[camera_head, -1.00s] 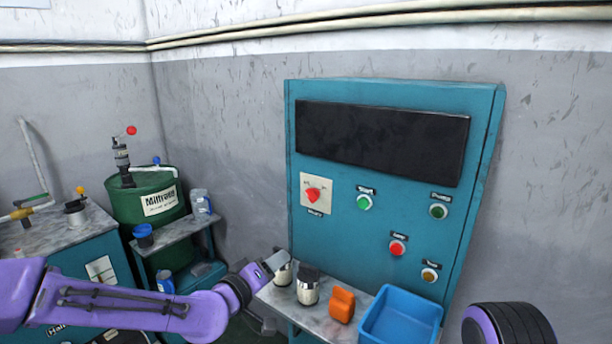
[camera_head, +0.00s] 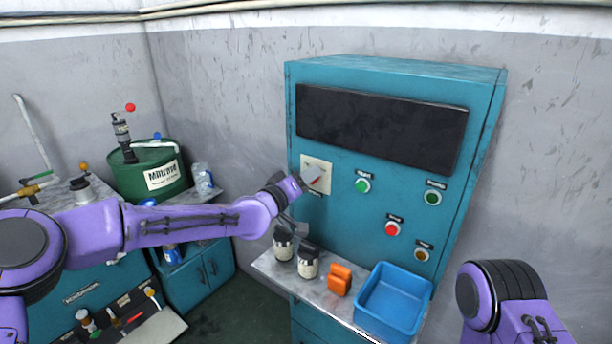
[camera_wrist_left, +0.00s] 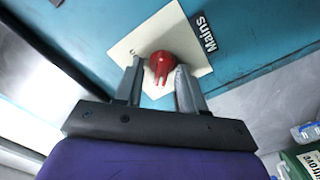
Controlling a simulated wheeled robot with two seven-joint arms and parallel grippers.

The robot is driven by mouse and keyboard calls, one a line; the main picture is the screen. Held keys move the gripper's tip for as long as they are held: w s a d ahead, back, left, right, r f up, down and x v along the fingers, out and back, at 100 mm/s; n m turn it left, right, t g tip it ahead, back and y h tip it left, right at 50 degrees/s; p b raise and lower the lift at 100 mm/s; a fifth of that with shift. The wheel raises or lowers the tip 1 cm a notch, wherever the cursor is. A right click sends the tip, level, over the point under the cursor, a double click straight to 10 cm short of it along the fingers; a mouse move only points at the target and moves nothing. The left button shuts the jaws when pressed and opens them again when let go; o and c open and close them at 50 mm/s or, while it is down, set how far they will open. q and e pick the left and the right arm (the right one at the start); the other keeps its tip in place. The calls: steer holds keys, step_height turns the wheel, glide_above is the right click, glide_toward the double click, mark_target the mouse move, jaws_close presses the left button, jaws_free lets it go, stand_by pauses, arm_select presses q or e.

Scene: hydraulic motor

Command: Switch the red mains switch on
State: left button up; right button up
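The red mains switch (camera_head: 316,181) is a rotary knob on a cream plate (camera_head: 318,166) at the left of the teal control cabinet. My left gripper (camera_head: 300,184) is at the plate and partly hides the knob in the head view. In the left wrist view, the red knob (camera_wrist_left: 161,65) sits between the two fingertips of my left gripper (camera_wrist_left: 160,74), beside the "Mains" label (camera_wrist_left: 203,34). The fingers are apart, one on each side of the knob, with gaps visible. Whether either touches it I cannot tell. My right gripper is out of view.
The cabinet (camera_head: 345,215) also carries green, red and amber buttons and a dark panel (camera_head: 380,128). On the ledge below stand metal-and-black containers (camera_head: 308,262), an orange object (camera_head: 340,280) and a blue tray (camera_head: 393,300). A green drum (camera_head: 150,178) stands left.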

arm_select(q)
steer(key=shift+w, duration=0.1)
jaws_close()
steer(key=shift+f, duration=0.1)
steer(key=shift+s+d+m+b, duration=0.1)
steer(key=shift+m+b, duration=1.85)
steer(key=shift+m, duration=1)
steer(key=shift+s+d+m+b, duration=0.1)
steer(key=shift+m+b, duration=1.8)
steer(key=shift+m, duration=1.1)
steer(key=shift+s+d+m+b, duration=0.1)
steer(key=shift+m+b, duration=1.85)
steer(key=shift+m, duration=1)
